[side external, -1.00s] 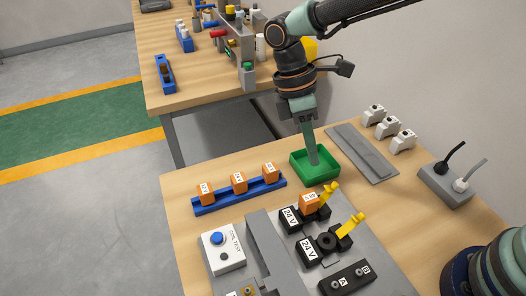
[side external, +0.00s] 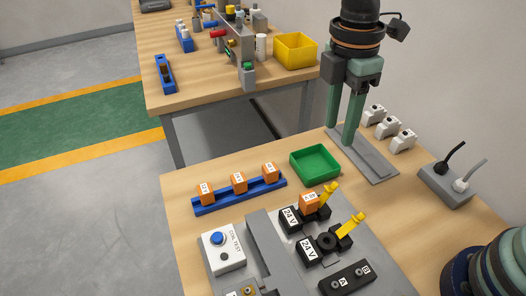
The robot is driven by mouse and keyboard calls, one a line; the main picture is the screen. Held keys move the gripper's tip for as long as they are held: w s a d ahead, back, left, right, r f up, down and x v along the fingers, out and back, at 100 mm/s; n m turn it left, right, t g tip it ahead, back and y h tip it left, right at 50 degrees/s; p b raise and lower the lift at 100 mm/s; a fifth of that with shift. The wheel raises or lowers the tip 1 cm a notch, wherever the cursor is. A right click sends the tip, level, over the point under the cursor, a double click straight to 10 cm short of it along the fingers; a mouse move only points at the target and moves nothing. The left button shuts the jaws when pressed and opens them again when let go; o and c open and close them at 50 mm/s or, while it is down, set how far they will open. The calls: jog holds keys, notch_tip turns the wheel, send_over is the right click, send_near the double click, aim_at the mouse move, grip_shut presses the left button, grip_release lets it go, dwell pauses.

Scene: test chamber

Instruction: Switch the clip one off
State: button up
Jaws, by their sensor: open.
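Two black sockets with white "24 V" labels stand on a grey plate. The back socket (side external: 291,220) holds an orange block (side external: 309,203) and has a raised yellow clip lever (side external: 329,193) at its right. The front socket (side external: 309,250) has no orange block and shows a round black part; its yellow clip lever (side external: 352,223) also tilts up to the right. I cannot tell which is clip one. My gripper (side external: 341,138) is open and empty, fingers pointing down by the grey flat strip, behind and above the sockets and apart from both levers.
A green tray (side external: 337,175) looks empty. Orange blocks sit on a blue rail (side external: 210,207). A button box (side external: 222,250), white clamps (side external: 403,140) and a grey cable box (side external: 447,184) stand around. A yellow bin (side external: 295,51) is on the back table.

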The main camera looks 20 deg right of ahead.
aim_at(336, 184)
jog(key=shift+n+t+y, duration=0.4)
jog(key=shift+n+t, duration=0.3)
jog(key=shift+n, duration=0.2)
jog(key=f, duration=0.4)
jog(key=s+d+f, duration=0.1)
jog(key=f, duration=0.8)
jog(key=shift+s+d, duration=0.2)
jog(key=shift+s, duration=0.15)
grip_shut()
